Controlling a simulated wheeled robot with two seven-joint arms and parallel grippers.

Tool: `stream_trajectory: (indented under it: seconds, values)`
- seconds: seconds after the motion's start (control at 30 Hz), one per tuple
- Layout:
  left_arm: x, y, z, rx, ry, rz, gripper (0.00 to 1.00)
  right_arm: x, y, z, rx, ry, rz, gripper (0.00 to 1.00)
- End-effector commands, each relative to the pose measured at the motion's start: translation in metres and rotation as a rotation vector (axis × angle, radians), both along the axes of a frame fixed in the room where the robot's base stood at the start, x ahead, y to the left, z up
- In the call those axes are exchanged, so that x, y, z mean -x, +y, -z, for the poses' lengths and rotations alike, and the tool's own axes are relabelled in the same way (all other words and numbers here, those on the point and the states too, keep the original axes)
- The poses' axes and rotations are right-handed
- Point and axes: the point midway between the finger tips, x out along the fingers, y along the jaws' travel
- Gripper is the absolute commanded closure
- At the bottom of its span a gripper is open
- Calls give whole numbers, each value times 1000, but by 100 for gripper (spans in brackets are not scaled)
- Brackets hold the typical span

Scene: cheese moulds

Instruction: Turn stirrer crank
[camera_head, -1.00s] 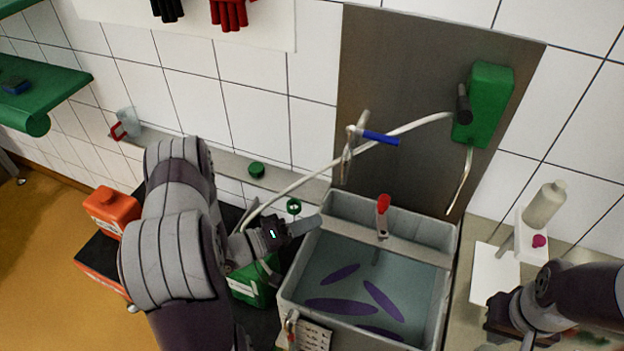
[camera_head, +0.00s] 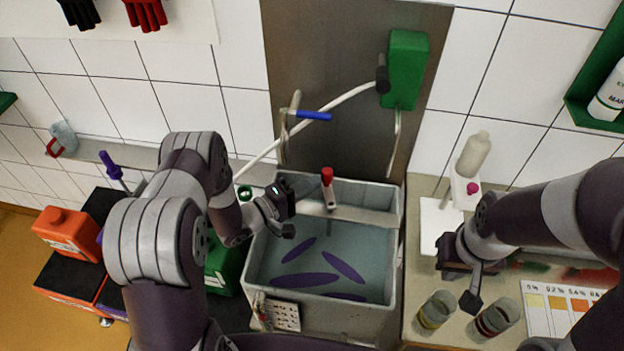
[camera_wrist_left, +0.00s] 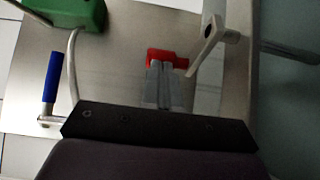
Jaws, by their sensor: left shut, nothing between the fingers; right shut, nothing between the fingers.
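The stirrer crank has a red handle (camera_head: 327,176) and a grey arm (camera_head: 330,198), and it sits on the bar (camera_head: 352,214) across the grey tub (camera_head: 385,312). My right gripper (camera_head: 472,302) is shut and empty over the right counter.
Behind the tub are a blue-handled lever (camera_head: 313,116), a white hose (camera_head: 345,98) and a green box (camera_head: 404,70). A white bottle (camera_head: 474,155) and two jars (camera_head: 437,309) (camera_head: 497,318) stand on the right counter. An orange canister (camera_head: 67,233) is at left. Purple paddles lie in the tub.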

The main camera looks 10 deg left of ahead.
Motion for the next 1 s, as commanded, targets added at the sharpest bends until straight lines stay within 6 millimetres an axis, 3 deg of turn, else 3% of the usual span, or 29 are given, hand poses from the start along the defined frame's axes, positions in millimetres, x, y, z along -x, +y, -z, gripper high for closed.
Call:
stream_trajectory:
  seconds: [1.0]
  values:
    - [-10, -7, 2, 0, -2, 94, 100, 0, 0, 8, 0, 0, 0, 100]
